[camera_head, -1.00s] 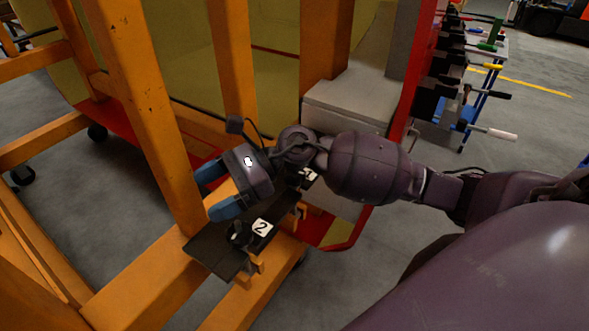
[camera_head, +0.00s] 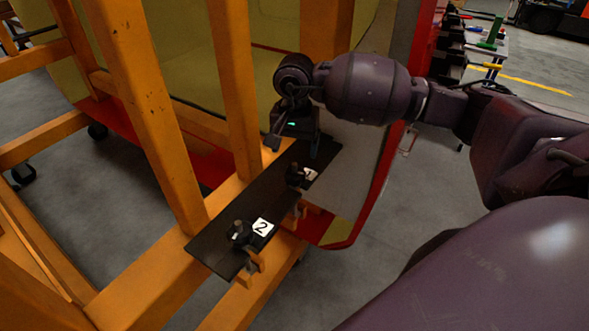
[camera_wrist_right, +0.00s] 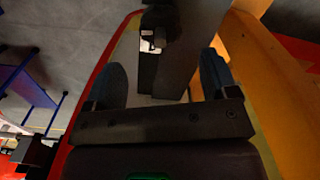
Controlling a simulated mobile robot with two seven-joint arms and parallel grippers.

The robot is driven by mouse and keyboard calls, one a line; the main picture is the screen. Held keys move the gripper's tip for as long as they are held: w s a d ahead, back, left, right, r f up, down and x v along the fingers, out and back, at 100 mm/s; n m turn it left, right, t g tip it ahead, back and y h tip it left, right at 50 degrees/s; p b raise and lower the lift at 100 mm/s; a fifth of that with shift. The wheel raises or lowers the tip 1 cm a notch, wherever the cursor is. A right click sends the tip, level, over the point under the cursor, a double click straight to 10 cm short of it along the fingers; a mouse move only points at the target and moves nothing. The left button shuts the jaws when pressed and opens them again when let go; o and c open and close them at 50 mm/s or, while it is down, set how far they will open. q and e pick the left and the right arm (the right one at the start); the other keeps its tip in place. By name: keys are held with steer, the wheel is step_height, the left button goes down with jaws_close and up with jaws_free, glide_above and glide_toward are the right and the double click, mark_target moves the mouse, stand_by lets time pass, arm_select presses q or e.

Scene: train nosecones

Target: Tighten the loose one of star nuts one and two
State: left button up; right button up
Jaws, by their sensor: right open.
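A dark plate (camera_head: 215,248) lies along the orange frame. Star nut two (camera_head: 238,233) is a black knob near its front end, beside a white label (camera_head: 262,227) reading 2. Another black star nut (camera_head: 296,174) stands farther back beside a partly hidden white label (camera_head: 310,174). My right gripper (camera_head: 295,147) points down above the far end of the plate, behind that farther nut. In the right wrist view, its two blue fingers (camera_wrist_right: 163,78) are apart with nothing gripped. A black nut with a white label (camera_wrist_right: 157,30) lies ahead between them. My left gripper is out of view.
Orange beams (camera_head: 150,110) rise left of the plate. A red-edged panel (camera_head: 395,150) stands at the right. A small clamp-like bracket (camera_head: 253,262) hangs at the plate's front edge. A tool table (camera_head: 490,50) stands at the back right.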

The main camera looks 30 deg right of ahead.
mark_target(295, 171)
step_height(295, 171, down, 8)
steer(key=shift+p, duration=0.65)
